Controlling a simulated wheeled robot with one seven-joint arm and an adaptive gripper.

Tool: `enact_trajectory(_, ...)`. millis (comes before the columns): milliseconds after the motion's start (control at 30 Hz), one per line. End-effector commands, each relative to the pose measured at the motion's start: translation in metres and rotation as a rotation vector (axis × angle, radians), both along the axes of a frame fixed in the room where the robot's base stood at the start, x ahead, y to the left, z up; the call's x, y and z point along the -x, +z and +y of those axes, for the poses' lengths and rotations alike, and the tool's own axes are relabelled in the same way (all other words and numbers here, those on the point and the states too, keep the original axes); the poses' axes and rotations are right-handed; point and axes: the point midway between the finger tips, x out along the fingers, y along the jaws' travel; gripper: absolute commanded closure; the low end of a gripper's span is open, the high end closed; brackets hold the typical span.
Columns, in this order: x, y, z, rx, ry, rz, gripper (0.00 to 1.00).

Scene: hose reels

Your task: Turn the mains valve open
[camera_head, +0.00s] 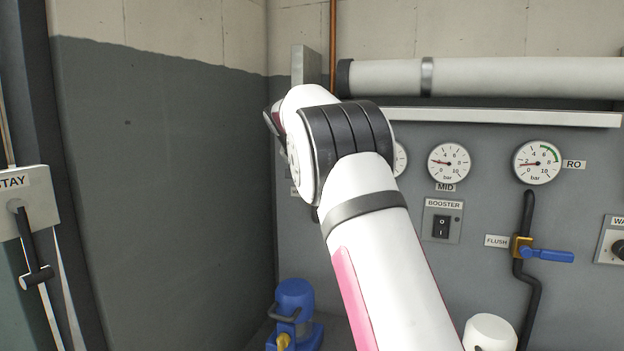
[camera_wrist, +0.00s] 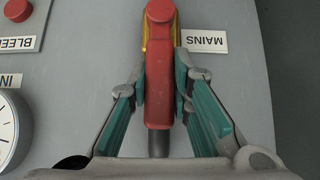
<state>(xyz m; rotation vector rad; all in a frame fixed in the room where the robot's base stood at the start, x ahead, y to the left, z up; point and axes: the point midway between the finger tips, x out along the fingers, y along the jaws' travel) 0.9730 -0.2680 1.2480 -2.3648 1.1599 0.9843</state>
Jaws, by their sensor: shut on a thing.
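The mains valve's red lever handle (camera_wrist: 159,108) runs up the middle of the wrist view, with a little yellow (camera_wrist: 175,28) beside and behind it. A white label reading MAINS (camera_wrist: 204,41) is next to it, upside down in that view. My gripper (camera_wrist: 160,82) has its two green-padded fingers closed on both sides of the red handle. A grey pipe (camera_wrist: 158,144) shows just below the handle. In the head view my arm hides the gripper and the mains valve.
The wrist view also shows a red button (camera_wrist: 18,10) marked BLEED and a gauge (camera_wrist: 10,130). In the head view, gauges (camera_head: 449,162), a booster switch (camera_head: 441,227) and a blue flush lever (camera_head: 548,255) sit right of my arm. A blue pump (camera_head: 294,300) stands low.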

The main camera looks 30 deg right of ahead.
Motion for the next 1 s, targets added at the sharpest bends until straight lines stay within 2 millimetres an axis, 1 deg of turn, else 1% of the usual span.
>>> enact_trajectory(400,-0.001,-0.002,0.000,0.004,0.002,0.007,1.00)
enact_trajectory(433,-0.001,-0.002,0.000,0.004,0.002,0.007,0.76)
enact_trajectory(467,-0.001,-0.002,0.000,0.004,0.002,0.007,0.69)
enact_trajectory(500,-0.001,-0.001,0.000,0.004,0.002,0.007,0.60)
enact_trajectory(833,0.000,0.000,0.001,0.004,0.001,0.005,0.60)
enact_trajectory(933,0.002,0.006,0.005,0.003,0.001,0.004,0.60)
enact_trajectory(1000,0.006,0.013,0.011,0.004,0.002,0.002,0.60)
